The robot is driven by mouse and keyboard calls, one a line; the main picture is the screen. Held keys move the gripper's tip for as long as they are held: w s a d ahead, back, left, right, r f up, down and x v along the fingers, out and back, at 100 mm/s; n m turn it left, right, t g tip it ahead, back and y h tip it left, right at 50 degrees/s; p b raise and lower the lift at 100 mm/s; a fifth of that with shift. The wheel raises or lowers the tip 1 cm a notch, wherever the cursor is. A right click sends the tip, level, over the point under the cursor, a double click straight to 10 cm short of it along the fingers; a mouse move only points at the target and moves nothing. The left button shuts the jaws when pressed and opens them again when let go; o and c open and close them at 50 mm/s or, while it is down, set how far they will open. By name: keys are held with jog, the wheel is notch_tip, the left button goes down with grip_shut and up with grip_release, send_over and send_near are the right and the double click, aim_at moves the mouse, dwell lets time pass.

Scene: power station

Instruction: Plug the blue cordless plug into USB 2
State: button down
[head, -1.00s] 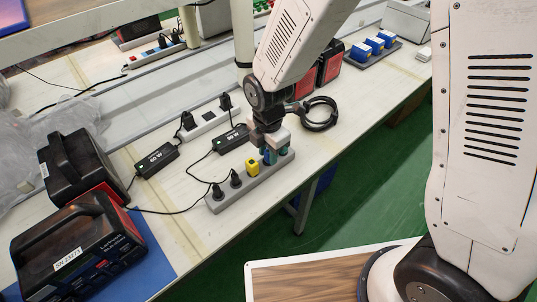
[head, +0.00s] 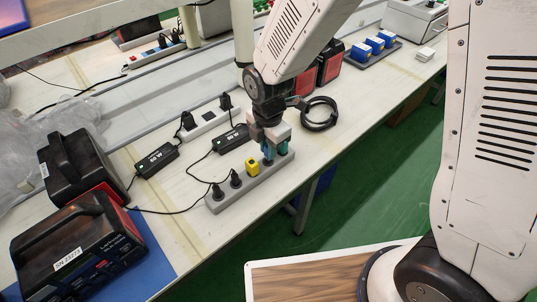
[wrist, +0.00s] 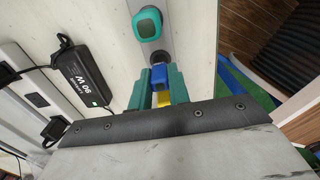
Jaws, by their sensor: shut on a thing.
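A blue plug (wrist: 159,75) sits between the two teal fingers of my gripper (wrist: 159,86) in the wrist view. The gripper is shut on it, over the grey power strip (head: 217,205). A dark round socket (wrist: 160,57) shows just beyond the blue plug. I cannot tell whether the plug is touching the strip or held just above it. In the head view my gripper (head: 274,152) hides most of the plug. No USB 2 label is readable.
A yellow plug (head: 252,167) and two black plugs (head: 235,179) stand in the same strip. Black adapters (head: 157,160) and a coiled cable (head: 319,114) lie nearby.

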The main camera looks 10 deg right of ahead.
jog(key=shift+r, duration=2.1)
jog(key=shift+d, duration=0.15)
